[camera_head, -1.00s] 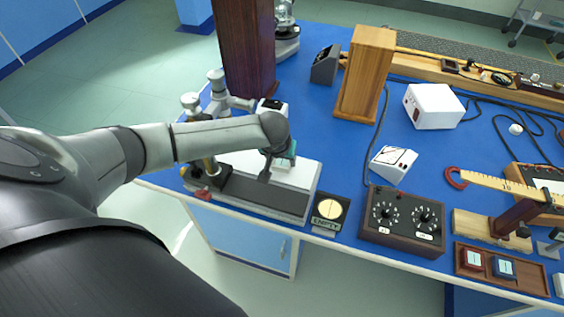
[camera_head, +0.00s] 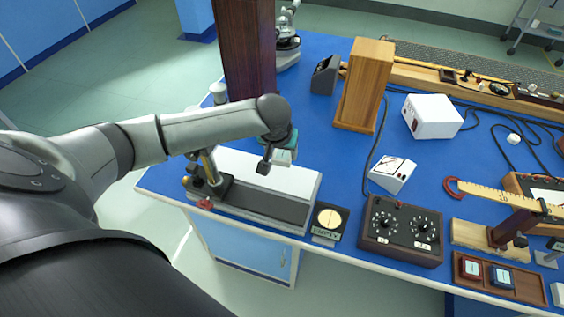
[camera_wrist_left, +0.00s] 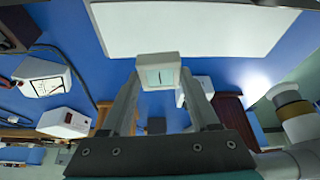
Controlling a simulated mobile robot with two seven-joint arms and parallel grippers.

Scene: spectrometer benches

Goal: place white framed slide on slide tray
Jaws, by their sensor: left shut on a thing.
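My left gripper (camera_head: 272,158) is shut on the white framed slide (camera_wrist_left: 159,72). The slide has a thick white frame around a pale green window with a dark vertical line, and sits between the fingertips in the left wrist view. In the head view the slide (camera_head: 284,156) is partly hidden by the gripper, above the white-topped bench unit. The brown slide tray (camera_head: 523,290) lies at the front right of the bench, far from the gripper. It holds a red slide (camera_head: 473,268) and a blue slide (camera_head: 503,272). My right gripper is not in view.
A wooden block with an upright (camera_head: 490,238) is behind the tray. A tall dark red column (camera_head: 246,50) rises behind the gripper.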

